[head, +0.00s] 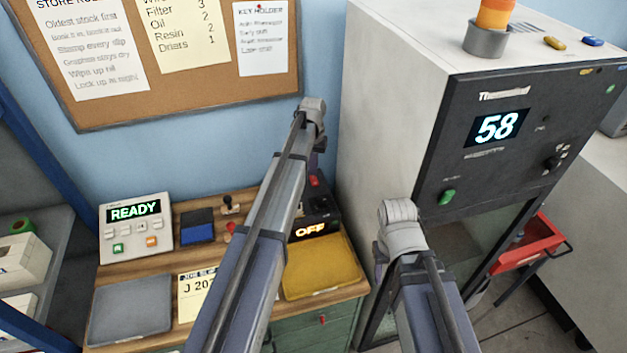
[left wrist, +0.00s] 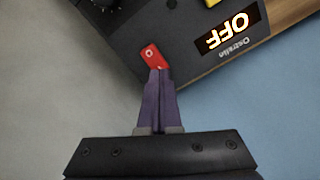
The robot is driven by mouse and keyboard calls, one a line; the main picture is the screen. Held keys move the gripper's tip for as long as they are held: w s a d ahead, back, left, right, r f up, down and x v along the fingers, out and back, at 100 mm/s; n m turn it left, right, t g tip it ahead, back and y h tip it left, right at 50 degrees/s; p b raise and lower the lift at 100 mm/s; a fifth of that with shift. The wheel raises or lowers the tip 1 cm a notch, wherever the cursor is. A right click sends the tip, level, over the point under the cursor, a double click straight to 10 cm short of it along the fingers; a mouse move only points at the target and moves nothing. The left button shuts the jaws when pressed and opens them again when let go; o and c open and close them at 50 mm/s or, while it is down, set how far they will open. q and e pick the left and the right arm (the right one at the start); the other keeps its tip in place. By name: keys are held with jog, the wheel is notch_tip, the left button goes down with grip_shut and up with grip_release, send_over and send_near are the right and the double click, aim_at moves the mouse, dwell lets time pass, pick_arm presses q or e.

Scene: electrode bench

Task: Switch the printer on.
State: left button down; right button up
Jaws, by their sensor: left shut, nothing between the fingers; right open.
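The printer is a dark box (head: 322,222) on the wooden bench, partly hidden behind my left arm in the head view. Its display (left wrist: 226,33) is lit and reads OFF, upside down in the left wrist view. A red switch (left wrist: 154,57) with a small light mark is on the box; it also shows in the head view (head: 314,181). My left gripper (left wrist: 157,71) is shut and empty, its tips right at the switch's edge; I cannot tell whether they press it. My right arm shows in the head view, but its gripper does not.
A tall oven-like cabinet (head: 390,100) reading 58 stands close on the right. A yellow pad (head: 322,268) lies in front of the printer. A READY console (head: 135,229), a blue pad (head: 198,228) and a grey mat (head: 130,308) are to the left.

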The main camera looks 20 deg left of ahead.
aim_at(313, 177)
pick_arm(q)
jog(key=shift+f+b, duration=0.9)
dwell(0.5)
notch_tip(313, 177, up, 7)
jog(key=p, duration=0.7)
dwell(0.6)
jog(key=s+d+f+m+b, duration=0.1)
jog(key=s+d+f+b, duration=0.2)
jog(key=s, duration=0.7)
jog(key=s+d+f+m+b, duration=0.1)
jog(key=s+d+f+b, duration=0.2)
jog(key=s+d, duration=0.4)
jog(key=s+d+f+m+y+b, duration=0.1)
jog(key=s+d, duration=0.4)
jog(key=s, duration=1)
notch_tip(313, 177, down, 3)
jog(key=m+b, duration=0.1)
jog(key=b, duration=0.1)
jog(key=shift+d+r+b, duration=0.2)
jog(key=shift+d+b, duration=0.15)
